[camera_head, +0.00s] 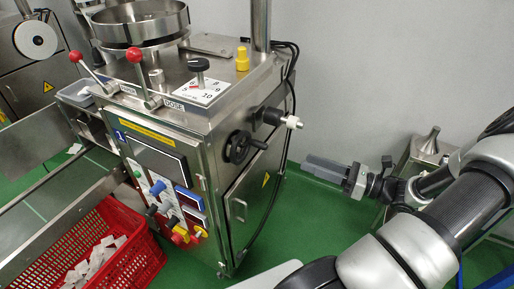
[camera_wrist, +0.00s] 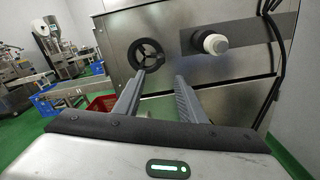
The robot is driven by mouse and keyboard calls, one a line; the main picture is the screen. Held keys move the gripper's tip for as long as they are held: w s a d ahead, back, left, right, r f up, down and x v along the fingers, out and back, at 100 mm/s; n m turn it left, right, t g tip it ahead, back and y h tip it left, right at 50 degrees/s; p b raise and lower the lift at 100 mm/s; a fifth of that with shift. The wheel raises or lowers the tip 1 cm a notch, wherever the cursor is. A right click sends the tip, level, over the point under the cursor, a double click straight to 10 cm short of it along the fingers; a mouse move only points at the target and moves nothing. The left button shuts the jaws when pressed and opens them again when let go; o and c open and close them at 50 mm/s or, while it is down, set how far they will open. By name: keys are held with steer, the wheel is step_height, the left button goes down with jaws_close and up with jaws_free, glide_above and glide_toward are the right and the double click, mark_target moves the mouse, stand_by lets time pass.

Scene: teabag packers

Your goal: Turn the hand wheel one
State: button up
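The black hand wheel (camera_head: 240,147) is on the right side panel of the steel teabag packer, with a handle sticking out to the right. In the wrist view the hand wheel (camera_wrist: 146,54) is ahead and a little left of centre, seen nearly face on, its handle near the left finger. My gripper (camera_head: 308,165) is to the right of the wheel in the head view, clear of it. In the wrist view my gripper (camera_wrist: 155,80) has its two grey fingers apart with nothing between them.
A white-tipped black knob (camera_wrist: 215,44) sticks out of the panel to the right of the wheel; the head view shows it above the wheel (camera_head: 292,122). Black cables hang along the packer's back edge. A red crate (camera_head: 148,262) of teabags stands on the green floor in front.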

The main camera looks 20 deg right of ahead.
mark_target(263, 146)
steer(key=x, duration=1.6)
steer(key=shift+w+a, duration=0.2)
steer(key=shift+w, duration=0.15)
jaws_close()
